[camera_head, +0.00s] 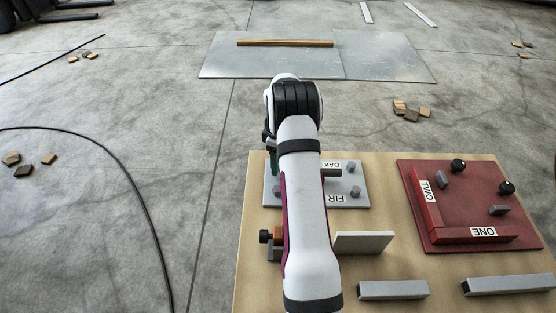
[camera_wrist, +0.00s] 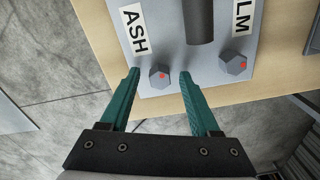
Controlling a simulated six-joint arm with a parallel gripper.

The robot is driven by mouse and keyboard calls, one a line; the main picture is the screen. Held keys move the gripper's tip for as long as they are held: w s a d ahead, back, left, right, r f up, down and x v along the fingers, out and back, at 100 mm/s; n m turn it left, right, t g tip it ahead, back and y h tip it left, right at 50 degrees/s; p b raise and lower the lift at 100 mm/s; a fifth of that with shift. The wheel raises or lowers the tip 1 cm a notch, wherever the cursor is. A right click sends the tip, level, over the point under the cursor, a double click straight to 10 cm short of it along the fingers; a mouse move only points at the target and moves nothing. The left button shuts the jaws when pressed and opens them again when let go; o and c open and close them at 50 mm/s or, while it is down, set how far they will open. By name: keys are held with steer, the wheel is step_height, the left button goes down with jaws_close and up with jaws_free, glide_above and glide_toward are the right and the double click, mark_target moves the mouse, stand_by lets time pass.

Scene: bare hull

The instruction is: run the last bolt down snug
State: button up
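The grey plate (camera_head: 320,201) lies on the tan board, with labels OAK and FIR visible in the head view and ASH and one ending in LM in the wrist view. A grey hex bolt (camera_wrist: 159,76) with a red dot stands near the ASH label. Two other bolts (camera_head: 355,192) (camera_head: 353,167) show at the plate's right. My arm hides much of the plate.
A dark post (camera_wrist: 198,18) rises from the plate's middle. A red fixture (camera_head: 455,190) with black knobs stands at right. A pale upright panel (camera_head: 363,242), grey bars (camera_head: 393,289) and a black-knobbed clamp-like part (camera_head: 266,236) stand nearer. The floor at left is mostly open.

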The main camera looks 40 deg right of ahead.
jaws_close()
steer(key=shift+m, duration=0.3)
steer(key=m, duration=1)
stand_by(0.3)
stand_by(0.4)
jaws_free()
steer(key=shift+r, duration=0.1)
